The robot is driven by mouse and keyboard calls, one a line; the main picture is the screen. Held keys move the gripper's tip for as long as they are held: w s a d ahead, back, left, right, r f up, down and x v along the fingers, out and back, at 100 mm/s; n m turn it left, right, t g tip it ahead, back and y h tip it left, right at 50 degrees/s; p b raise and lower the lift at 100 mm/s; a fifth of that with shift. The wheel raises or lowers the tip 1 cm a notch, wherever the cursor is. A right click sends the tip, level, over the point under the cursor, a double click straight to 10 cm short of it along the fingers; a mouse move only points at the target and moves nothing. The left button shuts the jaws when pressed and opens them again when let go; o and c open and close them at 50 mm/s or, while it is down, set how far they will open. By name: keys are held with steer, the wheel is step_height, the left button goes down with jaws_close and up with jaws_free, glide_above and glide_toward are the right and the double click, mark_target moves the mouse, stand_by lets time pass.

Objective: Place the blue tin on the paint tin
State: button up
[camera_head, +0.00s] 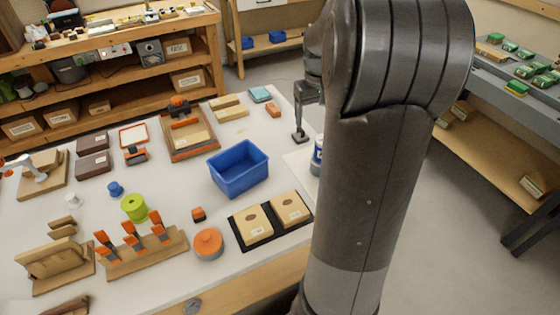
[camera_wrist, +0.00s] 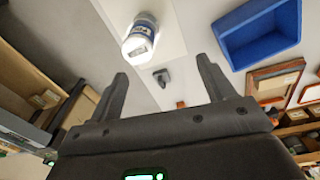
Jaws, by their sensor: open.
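A blue and white labelled tin (camera_wrist: 140,42) stands on a white surface in the wrist view, above and left of the gap between my fingers. In the head view only a sliver of this tin (camera_head: 318,155) shows beside my arm, which hides the rest. A small blue round piece (camera_head: 115,189) stands at the left of the bench. I cannot tell for sure which is the paint tin. My gripper (camera_wrist: 162,66) is open and empty, apart from the labelled tin.
A blue bin (camera_head: 238,169) stands mid-bench, with a black tray (camera_head: 270,236) of two boxes in front. A wooden rack with orange-handled tools (camera_head: 140,248) stands front left. A wooden tray (camera_head: 190,133) lies behind. Bare bench shows around the small blue piece.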

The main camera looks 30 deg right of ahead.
steer(key=s+a+r+t, duration=0.1)
steer(key=s+a+r, duration=0.3)
steer(key=a, duration=0.3)
steer(key=s+a+r+t, duration=0.1)
steer(key=s+a+r, duration=0.25)
steer(key=a, duration=0.45)
steer(key=s+a+f+n+t, duration=0.1)
steer(key=s+a+t, duration=0.2)
steer(key=s+a, duration=0.6)
steer(key=s, duration=0.3)
steer(key=shift+s+n+y, duration=0.2)
steer(key=shift+n+y, duration=0.1)
